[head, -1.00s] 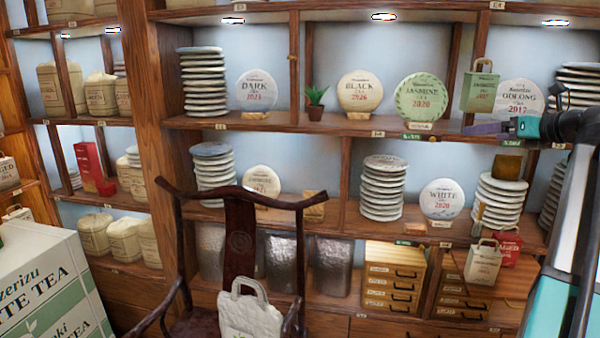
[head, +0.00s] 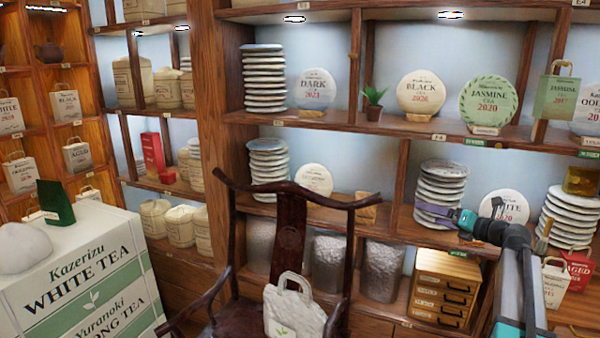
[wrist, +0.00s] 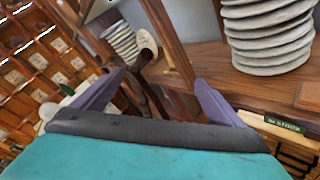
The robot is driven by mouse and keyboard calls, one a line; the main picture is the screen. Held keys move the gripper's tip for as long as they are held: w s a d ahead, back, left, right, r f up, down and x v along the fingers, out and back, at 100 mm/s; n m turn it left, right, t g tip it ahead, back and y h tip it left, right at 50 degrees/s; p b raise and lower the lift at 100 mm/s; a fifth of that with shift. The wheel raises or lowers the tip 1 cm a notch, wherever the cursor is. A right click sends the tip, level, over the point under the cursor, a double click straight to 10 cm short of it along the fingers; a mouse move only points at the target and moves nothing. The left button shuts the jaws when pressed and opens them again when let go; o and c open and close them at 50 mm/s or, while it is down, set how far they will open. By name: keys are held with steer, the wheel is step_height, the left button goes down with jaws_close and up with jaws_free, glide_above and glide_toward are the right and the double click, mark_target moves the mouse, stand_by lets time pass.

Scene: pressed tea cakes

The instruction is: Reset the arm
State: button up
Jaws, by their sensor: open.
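My gripper (wrist: 160,92) shows in the wrist view with its two purple fingers spread wide and nothing between them. In the head view my gripper (head: 436,214) is at the right, in front of the middle shelf. It overlaps the lower part of a stack of pale tea cakes (head: 442,180) and partly covers the round white tea cake (head: 500,206). In the wrist view a stack of cakes (wrist: 268,35) stands on the shelf to the upper right of the fingers, apart from them.
A dark wooden chair (head: 290,235) with a white bag (head: 294,308) stands before the shelves. A large tea box (head: 75,270) is at the left. A small drawer cabinet (head: 443,288) sits below my gripper. Upper shelf boards (head: 380,127) run close above the arm.

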steer(key=w+a+f+m+t+h, duration=0.15)
steer(key=a+f+m, duration=0.25)
steer(key=a+f, duration=0.6)
steer(key=w+a+f+m+t+h, duration=0.15)
steer(key=a+f+m, duration=0.4)
steer(key=f, duration=0.75)
steer(key=s+a+f+m+g+h, duration=0.2)
steer(key=s+f+m, duration=0.3)
steer(key=f, duration=0.7)
steer(key=s+a+f+m+g+h, duration=0.2)
steer(key=s+a+f+m+h, duration=0.15)
steer(key=f, duration=0.85)
steer(key=s+f+m+g+h+b, duration=0.1)
steer(key=s+f+m+g, duration=0.35)
steer(key=s+f, duration=0.7)
steer(key=s+f+m+g+h, duration=0.1)
steer(key=s+f+m+g, duration=0.55)
steer(key=s, duration=0.85)
steer(key=s+a+m+g+y, duration=0.1)
steer(key=s+a+m+g, duration=0.1)
steer(key=s, duration=0.9)
steer(key=s+a+m+g+y, duration=0.1)
steer(key=s+g, duration=0.4)
steer(key=s, duration=0.7)
steer(key=shift+s+a+m+g, duration=0.15)
steer(key=shift+a+m+g, duration=0.15)
steer(key=shift+a+m, duration=0.75)
steer(key=shift+d+y, duration=0.2)
steer(key=shift+y, duration=0.05)
